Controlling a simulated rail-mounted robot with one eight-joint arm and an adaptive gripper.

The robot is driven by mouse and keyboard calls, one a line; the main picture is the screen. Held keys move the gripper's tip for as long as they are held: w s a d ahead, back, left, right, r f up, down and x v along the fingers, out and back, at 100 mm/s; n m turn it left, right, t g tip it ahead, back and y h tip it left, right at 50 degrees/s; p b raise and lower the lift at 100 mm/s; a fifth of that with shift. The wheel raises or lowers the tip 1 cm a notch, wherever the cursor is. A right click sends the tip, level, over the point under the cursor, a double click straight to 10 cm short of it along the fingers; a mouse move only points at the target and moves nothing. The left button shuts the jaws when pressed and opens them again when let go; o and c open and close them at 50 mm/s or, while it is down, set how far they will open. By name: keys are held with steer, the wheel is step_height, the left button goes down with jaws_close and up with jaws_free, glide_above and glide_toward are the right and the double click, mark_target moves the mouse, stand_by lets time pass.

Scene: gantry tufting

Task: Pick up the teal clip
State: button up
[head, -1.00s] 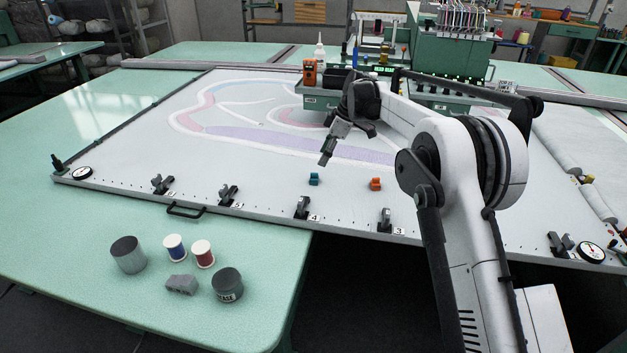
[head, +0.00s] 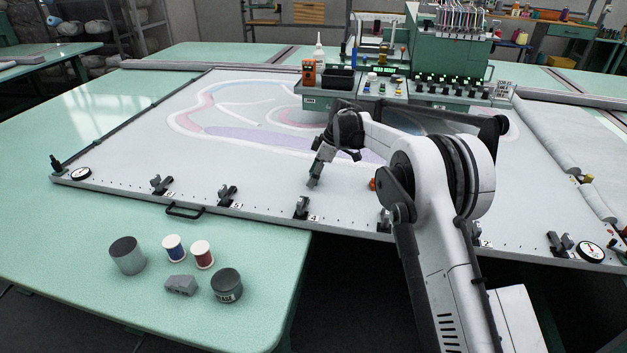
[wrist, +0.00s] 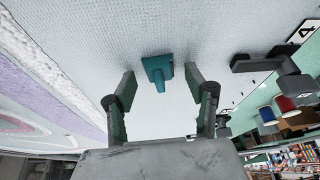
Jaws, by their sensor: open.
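The teal clip (wrist: 158,70) lies on the white cloth in the wrist view, a little beyond my fingertips and between their lines. My gripper (wrist: 160,85) is open, with one finger on each side of the clip and nothing held. In the head view my gripper (head: 313,183) points down close to the cloth near the clamp marked 4. It hides the teal clip there. The orange clip (head: 373,184) shows partly beside my arm, to the right of my gripper.
Black clamps (head: 302,208) line the front edge of the white frame (head: 130,190). A green machine (head: 360,92) stands behind. Spools (head: 174,248), a grey can (head: 127,256) and a dark jar (head: 227,286) stand on the green table at front left. The cloth left of my gripper is clear.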

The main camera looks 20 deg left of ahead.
steer(key=shift+c, duration=0.5)
steer(key=c, duration=1)
steer(key=shift+c, duration=0.2)
